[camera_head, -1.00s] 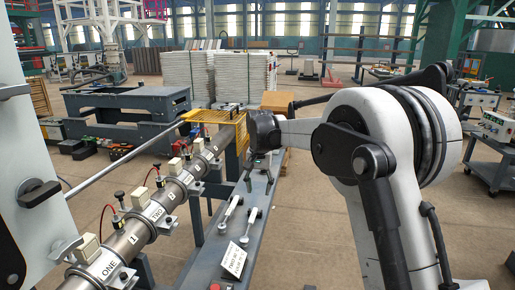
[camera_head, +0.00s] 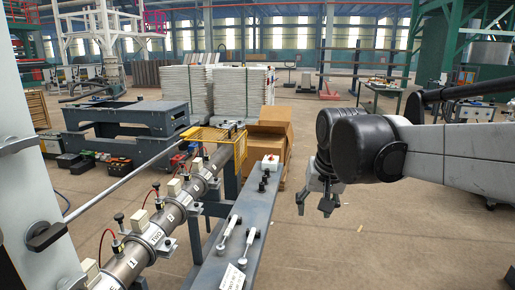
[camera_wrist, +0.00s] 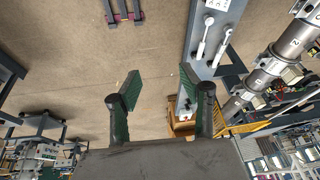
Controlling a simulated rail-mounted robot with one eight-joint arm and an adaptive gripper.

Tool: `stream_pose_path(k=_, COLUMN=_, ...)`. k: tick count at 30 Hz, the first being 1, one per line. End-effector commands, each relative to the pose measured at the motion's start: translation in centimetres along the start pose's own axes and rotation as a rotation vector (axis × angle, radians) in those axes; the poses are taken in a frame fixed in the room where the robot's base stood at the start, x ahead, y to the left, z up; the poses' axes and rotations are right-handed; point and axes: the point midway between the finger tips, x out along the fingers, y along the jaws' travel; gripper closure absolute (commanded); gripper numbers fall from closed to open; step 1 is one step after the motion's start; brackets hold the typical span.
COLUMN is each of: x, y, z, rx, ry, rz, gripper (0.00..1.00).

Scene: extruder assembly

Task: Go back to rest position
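My gripper (camera_head: 328,208) hangs with its fingers down, over open floor to the right of the grey bench (camera_head: 215,268). My white and dark arm reaches in from the right side of the head view.
The extruder barrel (camera_head: 155,232) with numbered labels runs along the left, beside the bench. Two white-handled tools (camera_head: 229,229) lie on the bench. A yellow guard (camera_head: 214,140) and cardboard boxes (camera_head: 270,132) stand behind. The floor (camera_head: 385,235) at right is clear.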

Motion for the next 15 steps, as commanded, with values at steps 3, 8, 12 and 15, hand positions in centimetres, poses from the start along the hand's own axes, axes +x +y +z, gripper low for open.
stream_pose_path(k=3, x=-1.7, y=1.5, z=3.0, rx=-0.012, ry=0.037, rz=0.000, gripper=0.60)
stream_pose_path(k=8, x=-3.1, y=3.3, z=6.7, rx=-0.029, ry=0.089, rz=0.002, gripper=0.60)
stream_pose_path(k=12, x=-3.8, y=4.7, z=10.1, rx=-0.045, ry=0.133, rz=0.007, gripper=0.60)
stream_pose_path(k=15, x=-4.0, y=5.6, z=12.5, rx=-0.058, ry=0.164, rz=0.011, gripper=0.60)
